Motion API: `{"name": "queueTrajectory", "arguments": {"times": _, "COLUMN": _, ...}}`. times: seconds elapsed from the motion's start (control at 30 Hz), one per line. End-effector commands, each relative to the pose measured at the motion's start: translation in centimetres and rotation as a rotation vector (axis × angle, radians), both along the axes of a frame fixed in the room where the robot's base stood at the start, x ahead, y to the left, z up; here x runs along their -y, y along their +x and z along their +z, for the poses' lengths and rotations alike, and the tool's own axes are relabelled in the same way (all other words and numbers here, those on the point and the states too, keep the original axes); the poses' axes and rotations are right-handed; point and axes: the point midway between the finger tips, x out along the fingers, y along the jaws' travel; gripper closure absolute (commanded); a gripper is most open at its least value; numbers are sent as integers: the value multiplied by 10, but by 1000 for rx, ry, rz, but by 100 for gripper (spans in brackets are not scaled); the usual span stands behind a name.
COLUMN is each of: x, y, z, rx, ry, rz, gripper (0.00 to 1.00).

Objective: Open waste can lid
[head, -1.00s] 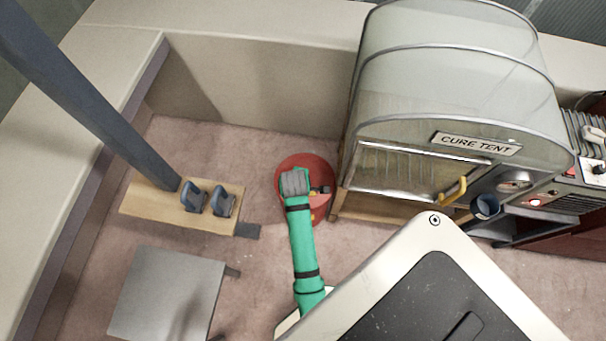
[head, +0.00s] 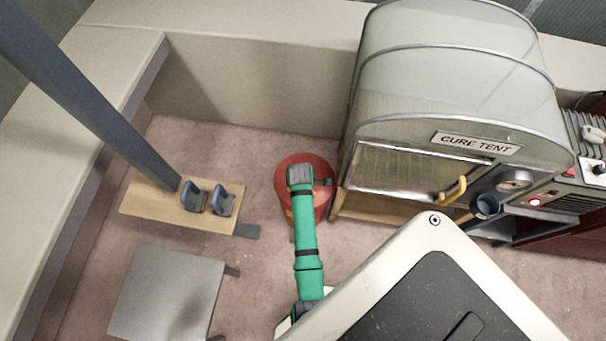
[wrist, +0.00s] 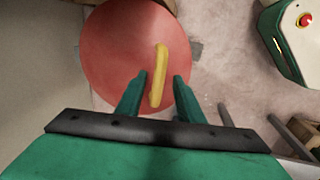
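The waste can (head: 323,166) is a round red can on the floor, left of the cure tent. My green arm covers much of it in the head view. Its round red lid (wrist: 112,50) fills the upper middle of the wrist view and looks closed. A yellow bar handle (wrist: 160,62) lies across the lid. My gripper (wrist: 160,77) is open above the lid. One finger is on each side of the handle's lower part, with a visible gap on both sides. I cannot tell how far the fingertips are above the lid.
The cure tent (head: 450,80) with a yellow handle stands close to the can's right. A wooden board (head: 145,198) with two dark clamp-like parts (head: 208,199) and a grey panel (head: 165,292) are at left. A pale wall (head: 250,85) runs behind.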

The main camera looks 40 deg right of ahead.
Motion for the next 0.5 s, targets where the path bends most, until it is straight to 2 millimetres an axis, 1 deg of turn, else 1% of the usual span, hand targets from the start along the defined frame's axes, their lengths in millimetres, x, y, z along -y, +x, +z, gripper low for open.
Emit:
{"name": "queueTrajectory", "arguments": {"times": 0.13, "x": 1, "y": 1, "z": -7, "rx": 1, "ry": -1, "rz": 0, "gripper": 66}}
{"name": "queueTrajectory", "arguments": {"times": 0.4, "x": 1, "y": 1, "z": -7, "rx": 1, "ry": -1, "rz": 0, "gripper": 66}}
{"name": "queueTrajectory", "arguments": {"times": 0.47, "x": 1, "y": 1, "z": -7, "rx": 1, "ry": -1, "rz": 0, "gripper": 80}}
{"name": "queueTrajectory", "arguments": {"times": 0.5, "x": 1, "y": 1, "z": -7, "rx": 1, "ry": -1, "rz": 0, "gripper": 90}}
